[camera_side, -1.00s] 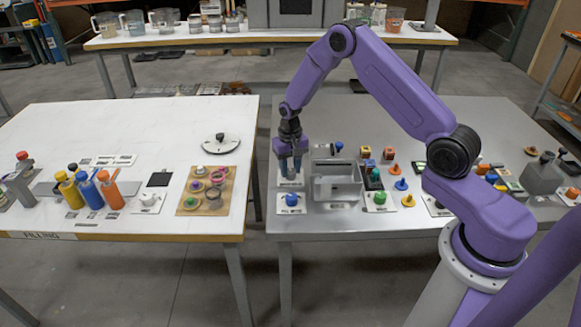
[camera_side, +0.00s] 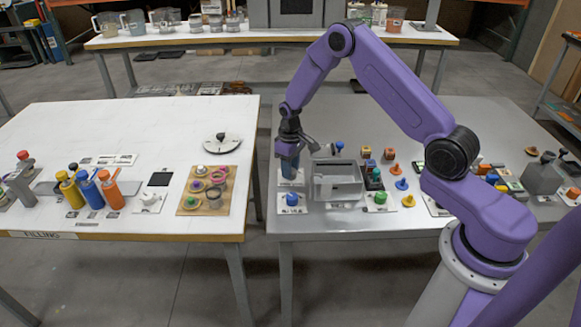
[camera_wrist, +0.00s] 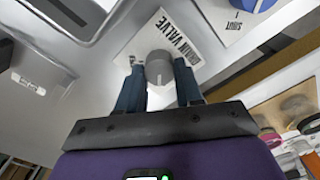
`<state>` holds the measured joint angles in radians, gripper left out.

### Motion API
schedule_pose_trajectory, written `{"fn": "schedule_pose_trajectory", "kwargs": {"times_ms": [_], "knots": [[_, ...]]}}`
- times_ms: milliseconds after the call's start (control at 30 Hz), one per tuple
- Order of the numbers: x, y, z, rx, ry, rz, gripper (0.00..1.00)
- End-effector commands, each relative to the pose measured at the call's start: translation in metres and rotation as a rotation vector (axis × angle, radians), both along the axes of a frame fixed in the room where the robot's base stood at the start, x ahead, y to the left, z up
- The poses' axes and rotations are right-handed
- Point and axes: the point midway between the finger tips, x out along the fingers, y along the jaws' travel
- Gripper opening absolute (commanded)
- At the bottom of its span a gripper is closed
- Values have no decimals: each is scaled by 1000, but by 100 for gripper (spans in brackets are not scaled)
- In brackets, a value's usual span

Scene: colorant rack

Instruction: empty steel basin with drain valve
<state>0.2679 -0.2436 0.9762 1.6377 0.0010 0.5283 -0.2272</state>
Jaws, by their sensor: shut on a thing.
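The grey steel basin (camera_side: 338,190) stands on the right-hand table, just right of my gripper (camera_side: 289,172). Its rim and wall also show at the upper left of the wrist view (camera_wrist: 50,28). The drain valve knob (camera_wrist: 160,70) is a round grey knob on a white plate lettered DRAIN VALVE (camera_wrist: 185,45). My gripper's fingers (camera_wrist: 160,77) are shut on the knob, one on each side. In the side view my gripper hides the knob. I cannot see how much liquid is inside the basin.
A blue knob (camera_side: 291,198) on a white plate stands in front of my gripper. A green knob (camera_side: 380,197) and several coloured pegs and blocks stand right of the basin. The left table (camera_side: 110,130) lies across a gap, with coloured bottles (camera_side: 90,188) on it.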

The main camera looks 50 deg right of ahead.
Motion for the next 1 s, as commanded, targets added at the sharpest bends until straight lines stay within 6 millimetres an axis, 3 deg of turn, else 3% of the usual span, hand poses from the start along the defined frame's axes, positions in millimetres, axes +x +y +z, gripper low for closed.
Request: {"fn": "schedule_pose_trajectory", "kwargs": {"times_ms": [400,433,500,833,1000], "knots": [[1,0,1,-1,-3,12,5],[1,0,1,-1,-3,12,42],[1,0,1,-1,-3,12,61],[1,0,2,-1,-2,9,61],[1,0,18,0,-4,9,61]]}}
